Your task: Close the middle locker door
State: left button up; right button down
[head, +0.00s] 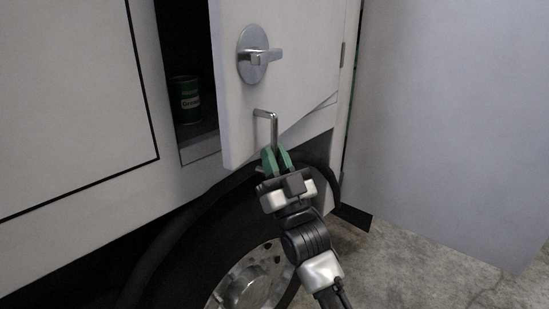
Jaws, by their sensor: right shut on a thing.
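The white locker door (300,95) stands partly open, and a dark gap shows the locker inside on its left. A round metal latch with a lever (252,55) sits on the upper part of the door. Below it is a bent metal handle (274,128). My right gripper (275,153), with green fingers, is shut on the lower end of this handle. My left gripper is not in view.
A green can (186,100) stands on the shelf inside the locker. Another large pale panel (450,120) stands at the right. A wheel (250,280) is below the door, and bare concrete floor (410,270) shows at the lower right.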

jog(key=c, duration=1.1)
grip_release()
jog(key=shift+d, duration=0.1)
jog(key=b+v, duration=0.3)
jog(key=v, duration=0.7)
jog(key=shift+s+d+f, duration=0.2)
jog(key=shift+s+f, duration=0.05)
